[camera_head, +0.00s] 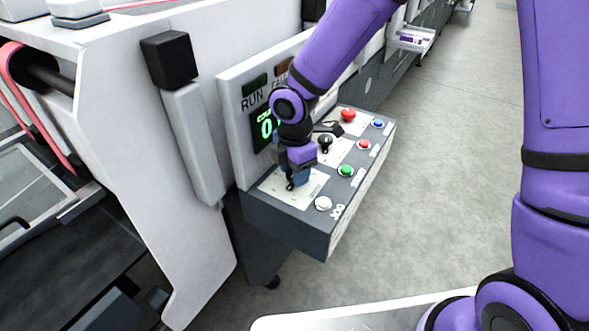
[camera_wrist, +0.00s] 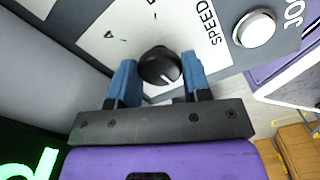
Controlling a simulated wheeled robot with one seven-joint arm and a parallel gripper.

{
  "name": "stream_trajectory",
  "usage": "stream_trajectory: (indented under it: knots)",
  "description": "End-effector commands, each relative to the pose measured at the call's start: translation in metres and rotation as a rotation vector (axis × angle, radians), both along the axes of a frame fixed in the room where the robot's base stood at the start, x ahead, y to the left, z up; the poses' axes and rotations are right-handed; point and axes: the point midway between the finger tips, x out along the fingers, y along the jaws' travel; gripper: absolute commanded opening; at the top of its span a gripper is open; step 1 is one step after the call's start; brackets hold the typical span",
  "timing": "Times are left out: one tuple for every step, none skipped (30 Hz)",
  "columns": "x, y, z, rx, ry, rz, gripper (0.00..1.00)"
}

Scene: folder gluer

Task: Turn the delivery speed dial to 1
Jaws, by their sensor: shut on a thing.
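The speed dial (camera_wrist: 160,65) is a round black knob with a white pointer line, on a white plate (camera_wrist: 118,35) printed SPEED. In the wrist view its pointer line points toward the lower right of the picture, toward my gripper. My gripper (camera_wrist: 160,78) has its two blue fingers on either side of the knob, shut on it. In the head view my gripper (camera_head: 293,181) points down at the plate (camera_head: 312,184) on the near left part of the panel and mostly hides the dial. Most scale marks are hidden or too small to read.
The sloping grey control panel (camera_head: 290,217) also carries a white JOG button (camera_head: 323,203), a green button (camera_head: 346,170), red and blue buttons and another black knob (camera_head: 325,140). A green display (camera_head: 266,128) reads 0. A grey upright (camera_head: 192,140) stands left; open floor lies right.

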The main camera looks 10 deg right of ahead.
Motion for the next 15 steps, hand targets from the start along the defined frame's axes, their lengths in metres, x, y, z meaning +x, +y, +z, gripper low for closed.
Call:
stream_trajectory:
  knots:
    - [0.0007,-0.0005,-0.0001,0.0,-0.001,0.041,0.21]
    - [0.0007,-0.0004,-0.0001,0.0,-0.001,0.069,0.21]
    - [0.0006,-0.0004,0.0,0.001,0.0,0.104,0.21]
    - [0.0007,-0.0004,0.0,0.001,0.0,0.128,0.21]
    - [0.0009,-0.0006,0.0001,0.001,0.0,0.152,0.21]
    - [0.0008,-0.0004,0.0001,0.001,-0.002,0.185,0.21]
    - [0.0007,-0.0002,0.0002,0.001,-0.002,0.208,0.21]
    - [0.0006,-0.0001,0.0002,0.001,-0.002,0.23,0.21]
    - [0.0008,-0.0004,0.0002,0.001,-0.001,0.257,0.21]
    - [0.0009,-0.0006,0.0002,0.001,-0.001,0.275,0.21]
    - [0.0009,-0.0006,0.0002,0.001,-0.001,0.295,0.21]
    - [0.0007,-0.0003,0.0002,0.001,-0.001,0.318,0.21]
    - [0.0006,-0.0001,0.0002,0.001,-0.001,0.335,0.21]
    - [0.0005,-0.0002,0.0002,0.001,-0.001,0.349,0.21]
    - [0.0006,-0.0003,0.0001,0.001,-0.001,0.368,0.21]
